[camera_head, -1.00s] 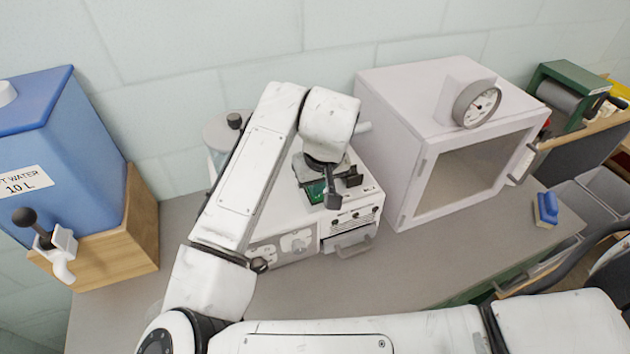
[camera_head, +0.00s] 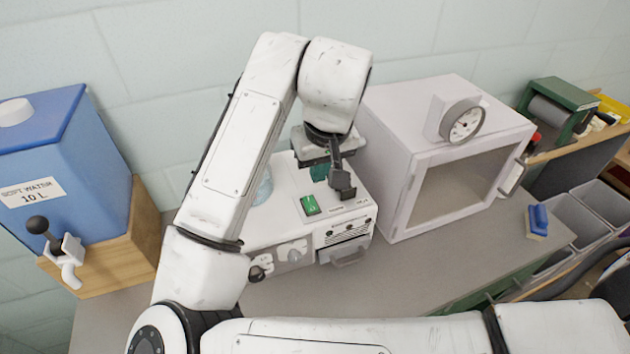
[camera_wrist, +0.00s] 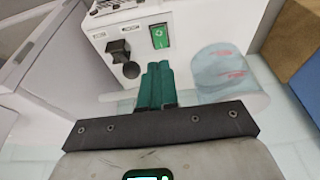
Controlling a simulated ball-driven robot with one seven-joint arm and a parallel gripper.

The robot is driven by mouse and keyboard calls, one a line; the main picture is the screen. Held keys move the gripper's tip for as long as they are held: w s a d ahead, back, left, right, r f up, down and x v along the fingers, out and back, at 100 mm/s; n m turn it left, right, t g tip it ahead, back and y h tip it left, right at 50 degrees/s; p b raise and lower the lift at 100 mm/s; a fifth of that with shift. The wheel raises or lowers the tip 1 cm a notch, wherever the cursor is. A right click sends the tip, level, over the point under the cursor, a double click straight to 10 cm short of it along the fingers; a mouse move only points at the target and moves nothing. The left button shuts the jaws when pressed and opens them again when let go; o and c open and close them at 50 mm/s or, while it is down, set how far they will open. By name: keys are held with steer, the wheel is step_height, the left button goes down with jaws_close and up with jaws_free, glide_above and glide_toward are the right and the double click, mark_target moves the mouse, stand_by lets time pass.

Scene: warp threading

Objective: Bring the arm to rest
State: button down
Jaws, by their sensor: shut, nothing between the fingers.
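My gripper (camera_head: 318,172) hangs from my bent arm above the white machine in the head view, partly hidden behind my wrist. In the wrist view its green fingers (camera_wrist: 155,84) are together with nothing between them. The white machine (camera_head: 287,228) has a green switch (camera_head: 309,205), a dark knob and a front handle. The green switch (camera_wrist: 160,36) and the dark knob (camera_wrist: 122,54) also show in the wrist view, beyond the fingers. The gripper appears apart from the machine.
A white cabinet (camera_head: 400,190) with a gauge stands close to the right of the machine. A blue water tank (camera_head: 75,175) on a wooden stand is at the left. A blue-topped brush (camera_head: 537,222) lies at the right. The front counter (camera_head: 395,280) is clear.

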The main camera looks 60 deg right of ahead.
steer(key=shift+v, duration=0.8)
steer(key=shift+s, duration=0.1)
